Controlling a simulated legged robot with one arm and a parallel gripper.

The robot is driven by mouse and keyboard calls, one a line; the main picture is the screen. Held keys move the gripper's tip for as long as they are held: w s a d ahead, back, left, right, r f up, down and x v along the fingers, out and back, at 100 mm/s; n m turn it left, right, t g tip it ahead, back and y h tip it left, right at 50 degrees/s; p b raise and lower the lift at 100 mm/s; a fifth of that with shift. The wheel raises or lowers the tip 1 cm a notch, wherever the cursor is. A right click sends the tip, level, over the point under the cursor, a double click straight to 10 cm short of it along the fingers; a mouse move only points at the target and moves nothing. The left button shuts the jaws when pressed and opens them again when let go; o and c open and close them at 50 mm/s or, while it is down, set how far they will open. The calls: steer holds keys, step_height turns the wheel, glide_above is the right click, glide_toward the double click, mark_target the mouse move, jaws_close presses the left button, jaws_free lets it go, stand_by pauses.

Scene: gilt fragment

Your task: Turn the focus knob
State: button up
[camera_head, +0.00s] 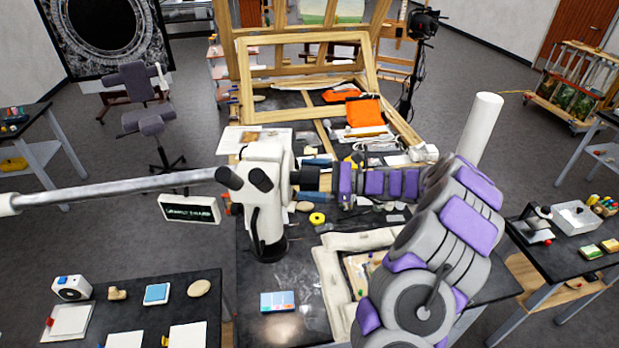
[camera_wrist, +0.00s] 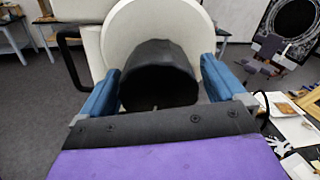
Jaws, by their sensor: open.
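The white microscope (camera_head: 265,205) stands on the dark table, with black eyepieces and a long grey arm reaching left. Its black focus knob (camera_head: 305,178) sticks out from the right side of the head. In the wrist view the knob (camera_wrist: 158,72) is a wide black cylinder in front of a round white housing. My gripper (camera_wrist: 160,85) is open, with one blue finger on each side of the knob. Small gaps seem to show beside the knob; I cannot tell whether either finger touches it.
A pale frame (camera_head: 335,285) lies on the table below my arm. A yellow tape roll (camera_head: 317,218) and several small tools lie close by. A white cylinder (camera_head: 480,128) rises behind my arm. A small sign (camera_head: 190,209) hangs left of the microscope.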

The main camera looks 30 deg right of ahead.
steer(key=shift+c, duration=0.2)
steer(key=c, duration=1)
steer(key=shift+n+b, duration=0.7)
steer(key=shift+b, duration=0.4)
steer(key=shift+n+b, duration=0.6)
steer(key=shift+n, duration=0.1)
steer(key=o, duration=1)
steer(key=shift+w, duration=0.1)
steer(key=shift+o, duration=0.2)
steer(key=shift+d, duration=0.1)
